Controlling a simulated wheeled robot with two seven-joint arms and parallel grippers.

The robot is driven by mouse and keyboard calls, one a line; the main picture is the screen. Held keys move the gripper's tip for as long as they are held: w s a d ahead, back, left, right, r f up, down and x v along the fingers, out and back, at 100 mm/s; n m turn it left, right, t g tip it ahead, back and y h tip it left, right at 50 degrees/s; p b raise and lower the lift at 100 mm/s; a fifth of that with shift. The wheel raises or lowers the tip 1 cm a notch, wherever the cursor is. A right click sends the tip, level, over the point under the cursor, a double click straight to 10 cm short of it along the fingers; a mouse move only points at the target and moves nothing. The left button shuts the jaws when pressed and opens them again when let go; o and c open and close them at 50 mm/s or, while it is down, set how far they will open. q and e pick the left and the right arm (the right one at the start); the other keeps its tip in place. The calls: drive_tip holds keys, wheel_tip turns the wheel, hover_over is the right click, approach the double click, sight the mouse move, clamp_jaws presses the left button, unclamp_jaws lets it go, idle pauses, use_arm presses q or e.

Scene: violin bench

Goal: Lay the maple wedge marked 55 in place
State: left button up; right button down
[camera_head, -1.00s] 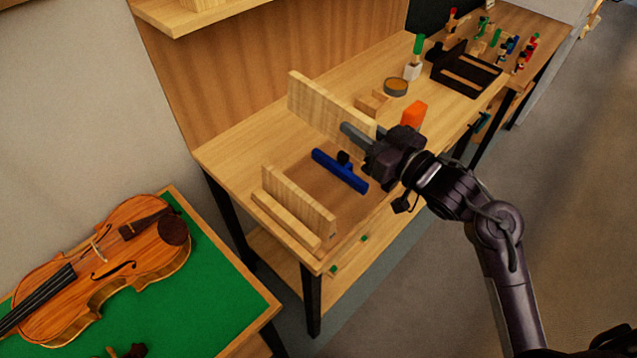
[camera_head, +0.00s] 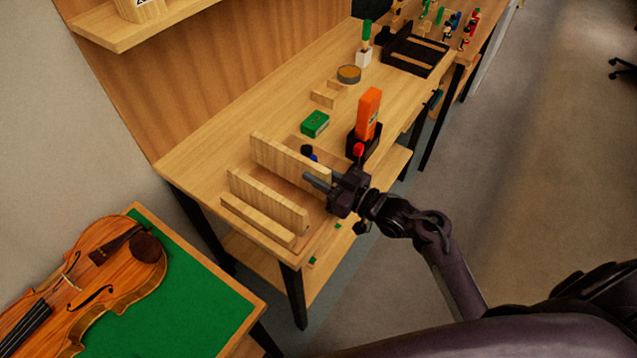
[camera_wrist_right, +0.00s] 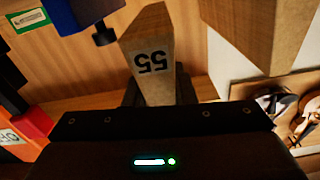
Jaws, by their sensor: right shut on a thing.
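The maple wedge marked 55 (camera_head: 284,160) is a pale wooden board. My right gripper (camera_head: 318,181) is shut on its right end and holds it over the near part of the bench. The wrist view shows the wedge (camera_wrist_right: 150,62) end-on between the fingers, its black 55 upside down. In the head view it is behind and roughly parallel to another pale wooden board (camera_head: 268,202), with a gap between them. I cannot tell whether its lower edge touches the bench. My left gripper is not in view.
A low wooden strip (camera_head: 256,223) lies in front of the other board. A blue tool (camera_head: 313,157) is mostly hidden behind the held wedge. A green box (camera_head: 315,124) and an orange device (camera_head: 369,112) in a black holder stand beyond. A violin (camera_head: 85,285) lies at left.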

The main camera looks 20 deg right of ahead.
wheel_tip(320, 180, down, 4)
drive_tip(key=shift+r, duration=0.15)
drive_tip(key=c, duration=1.2)
unclamp_jaws()
drive_tip(key=shift+f, duration=0.2)
